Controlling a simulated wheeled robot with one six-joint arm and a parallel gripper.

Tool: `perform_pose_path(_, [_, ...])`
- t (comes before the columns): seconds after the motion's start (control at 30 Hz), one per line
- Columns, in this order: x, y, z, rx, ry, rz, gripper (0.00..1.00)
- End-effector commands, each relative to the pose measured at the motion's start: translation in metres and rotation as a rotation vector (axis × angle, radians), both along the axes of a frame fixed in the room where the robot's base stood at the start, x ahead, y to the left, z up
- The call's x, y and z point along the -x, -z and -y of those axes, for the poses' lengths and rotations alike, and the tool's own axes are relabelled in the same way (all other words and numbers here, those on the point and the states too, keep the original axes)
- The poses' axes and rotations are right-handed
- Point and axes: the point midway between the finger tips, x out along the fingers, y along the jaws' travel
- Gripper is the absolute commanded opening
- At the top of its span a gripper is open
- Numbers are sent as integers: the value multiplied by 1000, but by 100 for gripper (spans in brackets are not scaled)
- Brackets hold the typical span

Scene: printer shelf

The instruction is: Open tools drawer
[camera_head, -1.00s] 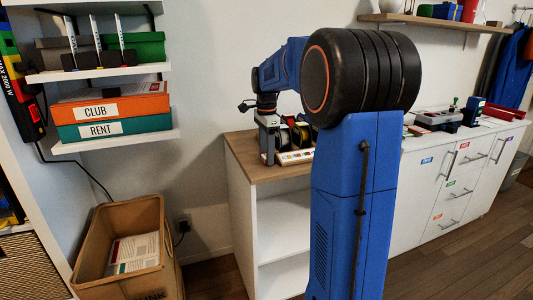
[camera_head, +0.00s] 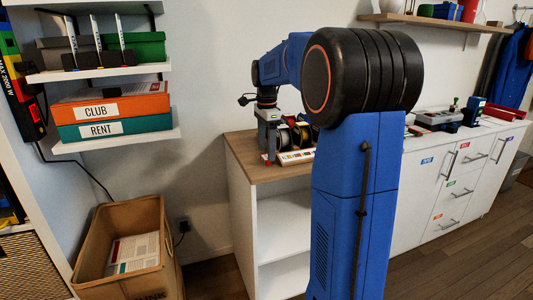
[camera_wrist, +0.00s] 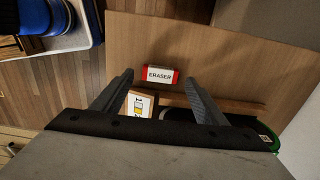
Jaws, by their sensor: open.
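The white cabinet front (camera_head: 420,205) on the right has drawers with bar handles, such as a red-labelled top drawer (camera_head: 478,152) and green-labelled (camera_head: 455,192) and orange-labelled (camera_head: 442,222) ones below. All look shut. The label words are too small to read, so I cannot tell which is the tools drawer. My gripper (camera_head: 268,150) is over the wooden top at the left end, well away from these drawers. In the wrist view my gripper (camera_wrist: 157,82) is open and empty, pointing down at the wooden surface, with a red and white eraser (camera_wrist: 160,76) showing between its fingers.
My arm hides part of the cabinet. Spools (camera_head: 300,136) stand on the wooden top (camera_head: 240,150) beside my gripper. A cardboard box (camera_head: 150,285) stands at lower left. The floor before the drawers (camera_head: 480,260) is clear.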

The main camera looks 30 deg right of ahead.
Motion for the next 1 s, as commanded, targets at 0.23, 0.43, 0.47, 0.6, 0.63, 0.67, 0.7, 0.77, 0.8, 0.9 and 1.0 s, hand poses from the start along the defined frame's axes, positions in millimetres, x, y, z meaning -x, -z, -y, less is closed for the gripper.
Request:
perform_pose_path(0.23, [-1, -49, 0, 1, 0, 3, 66])
perform_pose_path(0.43, [-1, -81, 0, 0, 0, 2, 66])
perform_pose_path(0.47, [-1, -85, 0, 1, 0, 3, 66])
perform_pose_path(0.6, [0, -96, 0, 0, 0, 1, 66])
perform_pose_path(0.63, [0, -97, 0, 0, 0, 1, 66])
perform_pose_path(0.67, [0, -98, 0, 0, 0, 1, 66])
perform_pose_path(0.7, [0, -99, 0, 0, 0, 1, 66])
perform_pose_path(0.77, [0, -99, 0, 0, 0, 1, 66])
perform_pose_path(0.8, [0, -100, 0, 0, -1, 1, 66])
perform_pose_path(0.9, [5, -100, -5, 3, -27, 7, 66])
perform_pose_path(1.0, [18, -99, -20, 10, -103, 23, 66])
